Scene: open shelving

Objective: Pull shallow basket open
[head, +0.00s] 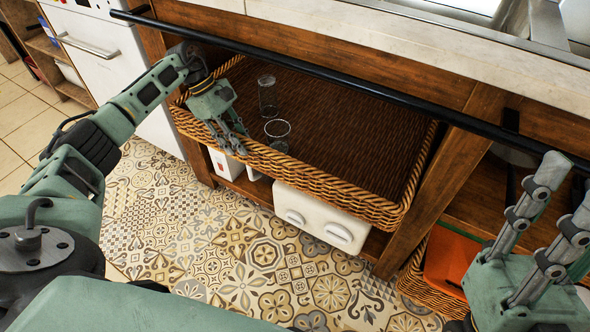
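The shallow wicker basket (330,185) sticks out from the wooden shelf unit below the counter, its inside largely exposed. Two clear glasses, one farther back (267,97) and one nearer the front (277,132), stand in its left part. My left gripper (232,143) is at the left part of the basket's front rim, with its fingers pointing down against the woven edge. The fingers overlap the rim, and I cannot tell whether they are closed on it. My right gripper (565,185) is at the lower right, away from the basket, with its fingers spread and empty.
A black rail (360,85) runs along the counter (440,45) above the basket. A white appliance (322,218) sits on the shelf below. A wooden post (440,190) stands right of the basket, with an orange item (452,262) in another basket beyond. Patterned floor in front is clear.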

